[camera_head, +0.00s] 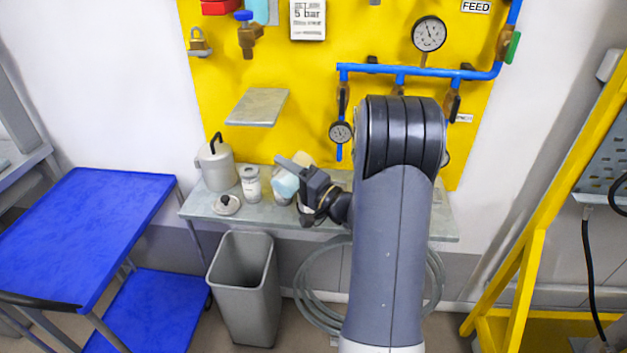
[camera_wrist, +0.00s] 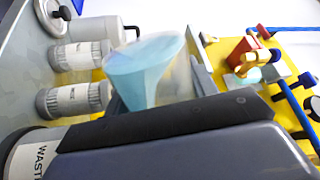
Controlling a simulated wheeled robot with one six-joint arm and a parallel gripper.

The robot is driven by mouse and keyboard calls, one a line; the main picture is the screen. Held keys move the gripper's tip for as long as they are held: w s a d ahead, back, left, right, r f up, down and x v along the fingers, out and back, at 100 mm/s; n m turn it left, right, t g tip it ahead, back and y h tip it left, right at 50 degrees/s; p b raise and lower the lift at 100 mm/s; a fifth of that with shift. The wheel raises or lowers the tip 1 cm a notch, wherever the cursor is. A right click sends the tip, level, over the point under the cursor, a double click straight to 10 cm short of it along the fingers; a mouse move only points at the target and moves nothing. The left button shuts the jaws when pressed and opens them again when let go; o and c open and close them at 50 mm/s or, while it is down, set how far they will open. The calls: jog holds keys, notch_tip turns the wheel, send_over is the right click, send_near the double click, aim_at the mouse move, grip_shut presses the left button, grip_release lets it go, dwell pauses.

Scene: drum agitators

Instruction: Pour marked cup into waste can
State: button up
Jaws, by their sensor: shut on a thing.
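The cup (camera_head: 285,182) is see-through with light-blue contents, held above the shelf in the head view. It fills the middle of the wrist view (camera_wrist: 150,70), where its blue contents form a slanted wedge; I cannot read any mark on it. My gripper (camera_head: 292,172) is shut on the cup, and a dark finger (camera_wrist: 160,125) hides its near side in the wrist view. The waste can (camera_wrist: 28,155), grey with a white label partly reading "WAST", stands at the lower left of the wrist view, partly hidden by my gripper. In the head view my wrist mostly covers that spot.
On the shelf (camera_head: 195,208) stand a pale pot (camera_head: 217,168) with a black handle, a labelled jar (camera_head: 250,185) and a knobbed lid (camera_head: 227,204). A second labelled jar (camera_wrist: 72,98) shows beside the cup. A grey bin (camera_head: 245,290) stands below; yellow board with blue pipes (camera_head: 420,73) behind.

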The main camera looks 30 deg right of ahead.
jog(key=shift+w+d+r+m+p, duration=0.2)
jog(key=shift+d+r+m+p, duration=0.2)
jog(key=shift+m+p, duration=0.4)
dwell(0.4)
jog(key=shift+w+d+r+m+t+h+p, duration=0.15)
jog(key=shift+r+m+h+p, duration=0.1)
jog(key=shift+m+p, duration=0.5)
jog(key=shift+d+r+m+t+h+p, duration=0.15)
jog(key=shift+r+m+p, duration=0.1)
jog(key=shift+m+p, duration=0.45)
dwell(0.5)
